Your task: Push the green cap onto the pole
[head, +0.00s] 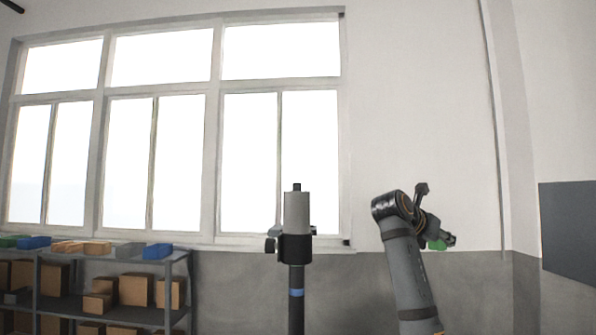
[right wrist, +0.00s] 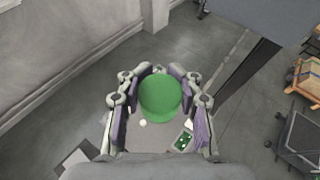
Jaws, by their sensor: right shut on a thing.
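The green cap (right wrist: 160,95) is between the fingers of my right gripper (right wrist: 160,76) in the right wrist view, its round face towards the camera. My right gripper (head: 445,238) is shut on it. In the head view only a small green part of the cap (head: 437,245) shows under the gripper. An upright pole (head: 297,213) stands near the middle of the head view, with a light grey top, a small dark tip, a black clamp and a blue band lower down. The gripper is apart from the pole, to its right. My left gripper is out of view.
A shelf rack (head: 110,258) with boxes and coloured bins stands at the lower left. A large window (head: 180,120) fills the wall behind. A dark panel (head: 568,232) is at the right edge. The space between my right arm and the pole looks clear.

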